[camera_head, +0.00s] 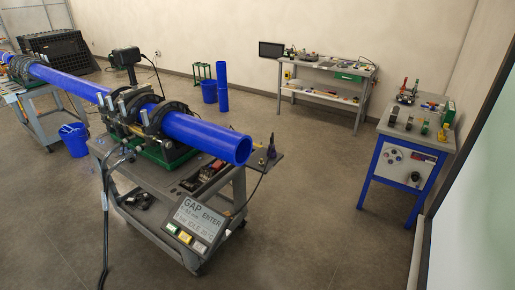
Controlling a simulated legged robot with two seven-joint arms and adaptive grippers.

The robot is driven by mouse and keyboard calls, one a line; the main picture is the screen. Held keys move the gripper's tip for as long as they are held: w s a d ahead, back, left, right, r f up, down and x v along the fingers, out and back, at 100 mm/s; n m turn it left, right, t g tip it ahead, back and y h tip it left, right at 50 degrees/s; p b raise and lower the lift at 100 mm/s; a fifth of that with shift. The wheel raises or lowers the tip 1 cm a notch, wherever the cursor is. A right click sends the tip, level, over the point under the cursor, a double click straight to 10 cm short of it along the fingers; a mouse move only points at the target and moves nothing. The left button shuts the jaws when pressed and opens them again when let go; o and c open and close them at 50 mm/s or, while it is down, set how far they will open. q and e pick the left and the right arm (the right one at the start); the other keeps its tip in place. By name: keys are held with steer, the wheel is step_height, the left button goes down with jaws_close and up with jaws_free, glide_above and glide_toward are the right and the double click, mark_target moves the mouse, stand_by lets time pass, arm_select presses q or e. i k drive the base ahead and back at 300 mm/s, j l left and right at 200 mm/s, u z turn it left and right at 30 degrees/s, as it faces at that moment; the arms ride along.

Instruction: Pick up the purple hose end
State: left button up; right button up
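A small dark purple piece (271,148), which looks like the purple hose end, stands upright on a flat side plate (265,164) at the right of the fusion cart (160,205). It is just right of the open end of the large blue pipe (205,135). A thin dark line runs down from the plate beside the cart. Neither of my grippers shows in this view.
A tilted display panel (198,222) sits at the cart's front. A dark hose (105,225) hangs at its left. A blue-legged table (408,150) and a grey workbench (325,85) stand at the right and back. The floor (310,200) right of the cart is clear.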

mark_target(272, 146)
steer(key=i+l+u, duration=0.25)
steer(key=u, duration=0.15)
steer(key=i+l+u, duration=0.2)
steer(key=l+u, duration=0.2)
steer(key=i+l+u, duration=0.1)
steer(key=l, duration=0.3)
steer(key=i+l, duration=0.25)
steer(key=l, duration=0.15)
steer(key=i+l+u, duration=0.15)
steer(key=l, duration=0.25)
steer(key=i+l+u, duration=0.1)
steer(key=l, duration=0.35)
steer(key=i+l, duration=0.15)
steer(key=l, duration=0.25)
steer(key=i+l+u, duration=0.15)
steer(key=l, duration=0.3)
